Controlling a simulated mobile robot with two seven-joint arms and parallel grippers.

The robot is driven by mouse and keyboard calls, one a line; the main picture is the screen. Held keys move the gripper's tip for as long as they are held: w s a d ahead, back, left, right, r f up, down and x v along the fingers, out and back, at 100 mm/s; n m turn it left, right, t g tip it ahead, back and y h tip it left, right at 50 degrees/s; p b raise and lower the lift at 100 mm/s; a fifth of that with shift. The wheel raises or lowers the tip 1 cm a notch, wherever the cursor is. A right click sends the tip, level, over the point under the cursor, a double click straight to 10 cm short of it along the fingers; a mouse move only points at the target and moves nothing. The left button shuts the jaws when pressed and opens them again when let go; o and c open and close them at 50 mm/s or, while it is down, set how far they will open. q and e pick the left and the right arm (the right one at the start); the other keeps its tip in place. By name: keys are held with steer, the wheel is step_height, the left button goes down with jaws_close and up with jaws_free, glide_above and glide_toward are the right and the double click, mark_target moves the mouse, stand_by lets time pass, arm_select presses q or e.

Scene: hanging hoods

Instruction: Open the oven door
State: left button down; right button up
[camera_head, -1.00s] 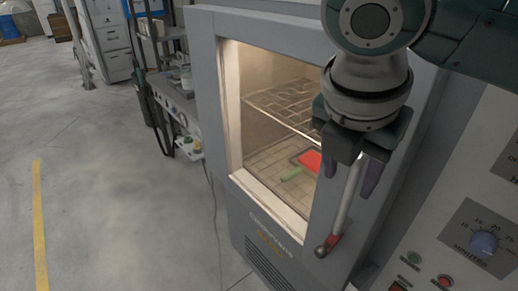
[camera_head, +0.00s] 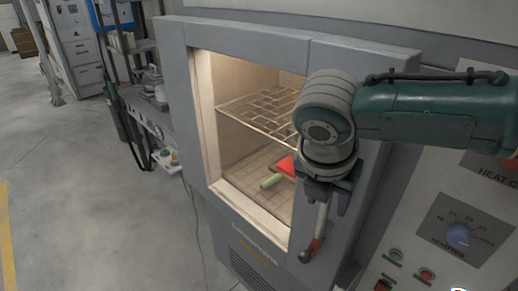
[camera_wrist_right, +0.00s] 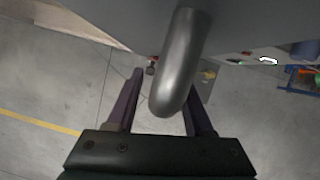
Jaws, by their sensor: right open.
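The grey oven door (camera_head: 205,120) looks shut, with a lit window in it. Its handle (camera_head: 321,220) is a slanted metal bar with a red band near the lower end, at the door's right side. My right gripper (camera_head: 326,203) is open at the handle's upper part, pointing down. In the right wrist view the grey handle (camera_wrist_right: 177,70) lies between the two open fingers of my gripper (camera_wrist_right: 162,100); I cannot tell whether they touch it. The handle's upper part is hidden by my gripper in the head view. My left gripper is not in view.
A wire rack (camera_head: 255,105) and a red and green item (camera_head: 272,181) show inside the oven. A control panel with a blue knob (camera_head: 458,236) is at the right. A shelf cart (camera_head: 152,110) stands at the left. The floor (camera_head: 95,215) in front is clear.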

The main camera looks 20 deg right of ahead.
steer(key=shift+c, duration=0.3)
jaws_close()
stand_by(1.1)
